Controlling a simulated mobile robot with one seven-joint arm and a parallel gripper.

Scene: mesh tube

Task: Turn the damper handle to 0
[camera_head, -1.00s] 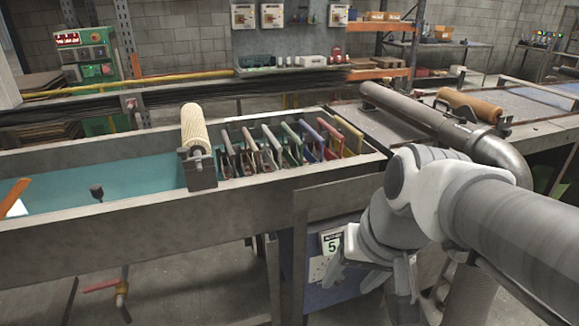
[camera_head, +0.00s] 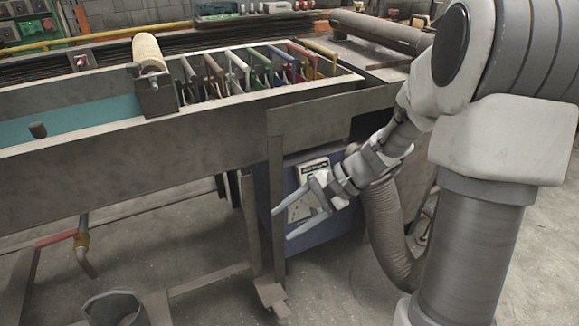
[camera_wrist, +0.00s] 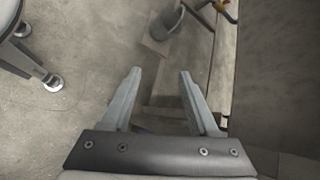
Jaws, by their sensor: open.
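My gripper (camera_head: 282,224) is open and empty, in front of the blue cabinet (camera_head: 325,236) under the bench. In the wrist view its two fingers (camera_wrist: 159,72) are apart over the floor with nothing between them. I cannot pick out a damper handle or a 0 mark for certain. A grey flexible hose (camera_head: 385,222) runs down behind my forearm. A pale panel (camera_head: 300,207) on the cabinet is partly hidden by my gripper.
The long metal trough (camera_head: 120,165) stands above the cabinet, with several coloured-handled tools and a roller (camera_head: 147,53). A bench leg (camera_head: 276,215) is close to the fingers. A dark bucket (camera_head: 115,308) stands on the floor, also in the wrist view (camera_wrist: 163,22).

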